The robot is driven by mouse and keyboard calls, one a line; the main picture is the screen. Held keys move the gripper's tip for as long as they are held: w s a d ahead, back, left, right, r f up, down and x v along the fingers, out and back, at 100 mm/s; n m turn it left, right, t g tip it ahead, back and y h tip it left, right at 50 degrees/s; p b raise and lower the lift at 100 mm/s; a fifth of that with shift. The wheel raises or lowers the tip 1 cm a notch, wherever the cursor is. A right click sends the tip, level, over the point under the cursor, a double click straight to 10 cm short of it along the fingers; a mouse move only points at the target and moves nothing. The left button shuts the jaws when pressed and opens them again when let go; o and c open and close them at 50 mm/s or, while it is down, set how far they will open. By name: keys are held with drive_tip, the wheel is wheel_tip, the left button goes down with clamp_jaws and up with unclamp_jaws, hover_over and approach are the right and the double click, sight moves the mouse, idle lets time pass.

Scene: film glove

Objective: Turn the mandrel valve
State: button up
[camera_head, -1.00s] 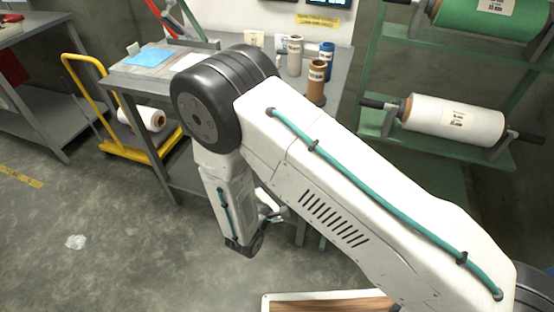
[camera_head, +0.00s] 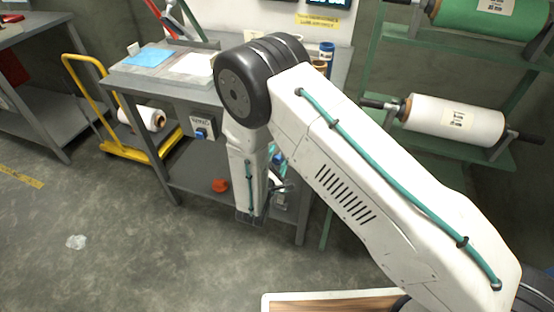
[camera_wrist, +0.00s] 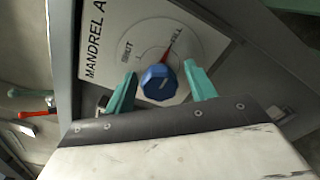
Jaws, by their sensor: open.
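In the wrist view, the mandrel valve is a faceted blue knob (camera_wrist: 159,84) on a white label plate (camera_wrist: 108,25) reading "MANDREL A…", the rest cut off. A red line runs from the knob up and right to a word that looks like "FILL"; "SHUT" stands up and left. My gripper (camera_wrist: 161,72) is open, with one teal finger on each side of the knob and visible gaps to both. How deep the fingers reach around it I cannot tell. In the head view, the gripper is mostly hidden beside my forearm, near the bench's right front.
A grey box with another blue knob (camera_head: 201,133) is on the bench front. An orange-red object (camera_head: 220,185) lies on the lower shelf. A yellow cart (camera_head: 132,152) stands left, a green roll rack (camera_head: 384,60) right. Floor at lower left is mostly clear.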

drive_tip(key=shift+c, duration=0.2)
drive_tip(key=c, duration=0.9)
drive_tip(key=n, duration=0.9)
drive_tip(key=shift+d, duration=0.1)
drive_tip(key=n, duration=0.4)
drive_tip(key=shift+n, duration=2.4)
